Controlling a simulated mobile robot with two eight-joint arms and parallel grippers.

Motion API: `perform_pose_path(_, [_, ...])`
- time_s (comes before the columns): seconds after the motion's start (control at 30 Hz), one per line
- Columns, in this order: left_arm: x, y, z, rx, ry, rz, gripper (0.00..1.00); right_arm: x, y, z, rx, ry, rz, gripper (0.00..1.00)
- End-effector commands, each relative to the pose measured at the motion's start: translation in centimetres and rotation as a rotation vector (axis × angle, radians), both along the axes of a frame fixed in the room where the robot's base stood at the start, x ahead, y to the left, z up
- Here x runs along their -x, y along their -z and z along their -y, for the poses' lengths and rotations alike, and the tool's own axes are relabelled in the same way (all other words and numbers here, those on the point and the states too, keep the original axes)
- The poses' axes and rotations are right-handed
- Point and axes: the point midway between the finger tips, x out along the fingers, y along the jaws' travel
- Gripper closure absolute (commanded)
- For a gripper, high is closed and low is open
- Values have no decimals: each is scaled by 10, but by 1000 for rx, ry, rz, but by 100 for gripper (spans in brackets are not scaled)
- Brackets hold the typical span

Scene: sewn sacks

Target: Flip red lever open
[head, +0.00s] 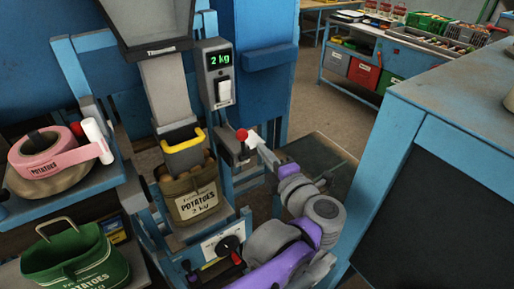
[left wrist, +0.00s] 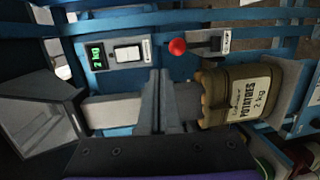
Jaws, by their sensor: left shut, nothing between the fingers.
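The red lever is a short grey shaft with a red ball knob (head: 242,134), beneath the scale display. In the left wrist view the knob (left wrist: 177,46) stands up from a small grey bracket (left wrist: 215,42). My left gripper (head: 252,141) is shut and empty, its tip close beside the knob in the head view. In the left wrist view its closed fingers (left wrist: 157,76) reach near the knob, with a visible gap in the picture; whether they touch is hard to tell. My right gripper is not in view.
The chute (head: 165,90) leads into a brown potato sack (head: 197,200). A display (head: 218,60) reads 2 kg. A pink tape dispenser (head: 48,155) and green sack (head: 75,258) are at left. A blue bench (head: 455,95) flanks the right. A black dial (head: 229,246) is below.

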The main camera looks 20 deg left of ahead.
Motion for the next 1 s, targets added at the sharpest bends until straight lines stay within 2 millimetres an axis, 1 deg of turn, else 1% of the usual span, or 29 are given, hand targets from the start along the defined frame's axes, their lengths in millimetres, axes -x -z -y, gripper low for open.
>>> perform_pose_path(0.03, [6, -2, 7, 1, 5, 0, 100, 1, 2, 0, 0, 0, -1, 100])
perform_pose_path(0.13, [15, -6, 14, 1, 3, 0, 100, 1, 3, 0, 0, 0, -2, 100])
perform_pose_path(0.37, [22, -10, 20, 0, 0, 0, 100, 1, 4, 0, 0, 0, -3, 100])
perform_pose_path(0.83, [20, -12, 19, -6, 11, 5, 100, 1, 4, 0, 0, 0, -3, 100])
perform_pose_path(0.93, [12, -20, 18, -48, 75, 32, 100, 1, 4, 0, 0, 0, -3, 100])
perform_pose_path(1.0, [2, -31, 19, -112, 164, 62, 100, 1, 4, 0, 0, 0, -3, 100])
